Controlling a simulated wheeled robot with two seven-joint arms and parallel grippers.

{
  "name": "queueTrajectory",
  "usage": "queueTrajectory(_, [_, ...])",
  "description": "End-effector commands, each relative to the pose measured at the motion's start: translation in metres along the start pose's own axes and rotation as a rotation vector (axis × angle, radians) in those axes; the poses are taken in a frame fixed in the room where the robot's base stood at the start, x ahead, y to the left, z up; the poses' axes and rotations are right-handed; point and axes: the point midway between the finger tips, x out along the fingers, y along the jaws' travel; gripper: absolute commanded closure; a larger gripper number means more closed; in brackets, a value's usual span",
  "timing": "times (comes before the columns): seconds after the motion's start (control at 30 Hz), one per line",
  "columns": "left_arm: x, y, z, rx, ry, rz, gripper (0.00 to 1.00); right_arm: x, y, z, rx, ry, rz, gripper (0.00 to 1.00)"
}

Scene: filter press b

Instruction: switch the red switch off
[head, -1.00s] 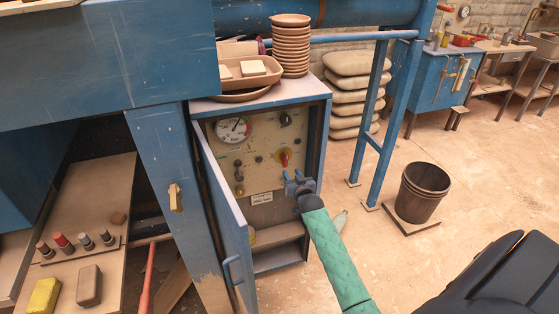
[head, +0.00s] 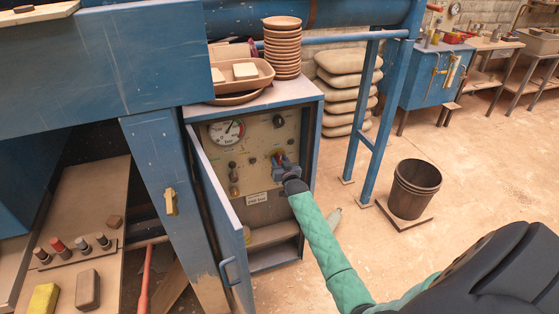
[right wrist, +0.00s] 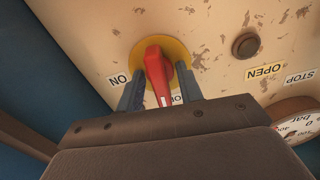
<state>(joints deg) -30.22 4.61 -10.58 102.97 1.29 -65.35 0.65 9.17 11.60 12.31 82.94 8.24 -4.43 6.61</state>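The red switch (right wrist: 157,76) sits on a yellow disc (right wrist: 178,50) on the cream control panel (head: 245,190). In the right wrist view its handle runs up and down the picture, with a white mark at the lower end. An "ON" label (right wrist: 119,79) is left of it; another label (right wrist: 176,99) near the white mark is partly hidden. My right gripper (right wrist: 159,88) is open, one blue finger on each side of the handle, with small gaps visible. In the head view the right gripper (head: 283,167) covers most of the switch. My left gripper is not in view.
The panel is inside a blue cabinet with its door (head: 221,215) swung open on the left. A pressure gauge (head: 226,132) and a dark button (right wrist: 245,45) are on the panel. Stacked dishes (head: 282,48) stand on top. A bucket (head: 415,188) is on the floor to the right.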

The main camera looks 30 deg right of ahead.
Motion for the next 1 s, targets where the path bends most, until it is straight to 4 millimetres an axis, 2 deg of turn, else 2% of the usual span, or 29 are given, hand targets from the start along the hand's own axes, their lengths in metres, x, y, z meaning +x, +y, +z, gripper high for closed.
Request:
queueTrajectory(0.23, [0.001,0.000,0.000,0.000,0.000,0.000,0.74,0.001,0.000,0.000,0.000,0.000,0.000,0.64])
queueTrajectory(0.4, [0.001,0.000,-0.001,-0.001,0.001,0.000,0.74,0.000,0.000,0.000,0.000,0.000,0.000,0.92])
queueTrajectory(0.7, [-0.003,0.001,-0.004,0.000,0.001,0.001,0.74,0.000,0.000,0.001,-0.110,0.000,0.000,0.92])
queueTrajectory(0.93, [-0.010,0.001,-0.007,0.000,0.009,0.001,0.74,0.000,0.000,0.000,-0.114,0.000,0.000,0.92])
queueTrajectory(0.97, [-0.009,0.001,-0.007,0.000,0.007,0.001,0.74,0.000,0.000,0.000,-0.114,0.000,0.000,0.65])
queueTrajectory(1.0, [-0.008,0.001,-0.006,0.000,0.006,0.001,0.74,0.000,0.000,0.000,-0.114,0.000,0.000,0.64])
